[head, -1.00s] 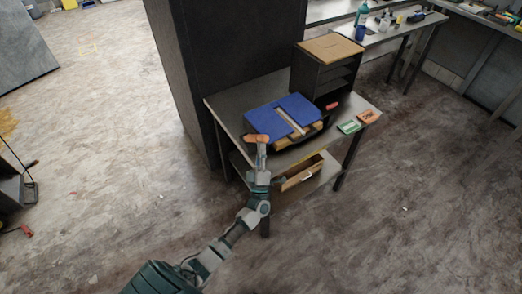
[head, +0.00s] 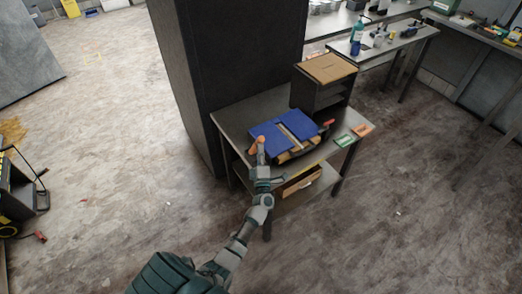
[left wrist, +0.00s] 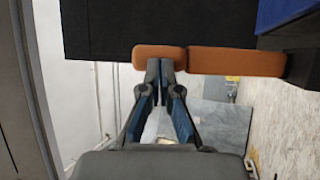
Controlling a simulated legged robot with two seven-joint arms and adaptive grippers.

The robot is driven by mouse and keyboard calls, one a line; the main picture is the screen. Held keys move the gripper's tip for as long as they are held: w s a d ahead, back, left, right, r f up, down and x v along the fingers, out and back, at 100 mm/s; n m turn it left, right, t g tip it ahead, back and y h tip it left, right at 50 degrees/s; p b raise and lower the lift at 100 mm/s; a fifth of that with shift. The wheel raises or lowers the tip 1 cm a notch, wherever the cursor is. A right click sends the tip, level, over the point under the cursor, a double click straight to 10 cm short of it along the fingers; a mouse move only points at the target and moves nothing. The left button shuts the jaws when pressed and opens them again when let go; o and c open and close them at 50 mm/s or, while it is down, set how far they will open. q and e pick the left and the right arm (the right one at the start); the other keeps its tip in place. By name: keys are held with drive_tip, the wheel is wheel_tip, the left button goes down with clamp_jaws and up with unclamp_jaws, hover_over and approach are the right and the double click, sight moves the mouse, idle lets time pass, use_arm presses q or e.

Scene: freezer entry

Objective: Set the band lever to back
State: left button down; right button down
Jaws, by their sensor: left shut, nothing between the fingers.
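A blue device (head: 271,136) with a pale strip across its middle lies on the metal table. An orange lever (head: 261,141) shows at its near left corner, by my left gripper (head: 259,158). In the left wrist view the orange shows as a short piece (left wrist: 158,54) and a longer piece (left wrist: 235,62) end to end. My left gripper (left wrist: 161,72) is shut and empty, with its fingertips at the short piece's lower edge; I cannot tell whether they touch. My right gripper is not in view.
A dark shelf unit (head: 320,92) stands behind the device on the table (head: 228,117). A green card (head: 344,140) and an orange card (head: 362,130) lie at right. A dark tall cabinet (head: 235,60) stands behind.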

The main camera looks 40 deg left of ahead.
use_arm(q)
drive_tip(key=w+a+r+n+g+p, duration=0.1)
drive_tip(key=w+a+r+g+p, duration=0.1)
drive_tip(key=a+p, duration=0.4)
drive_tip(key=shift+w+r+n+h, duration=0.25)
drive_tip(key=shift+r+n+h, duration=0.05)
drive_tip(key=shift+r, duration=0.5)
drive_tip(key=shift+a+r, duration=0.15)
drive_tip(key=shift+a, duration=0.05)
drive_tip(key=shift+d, duration=0.1)
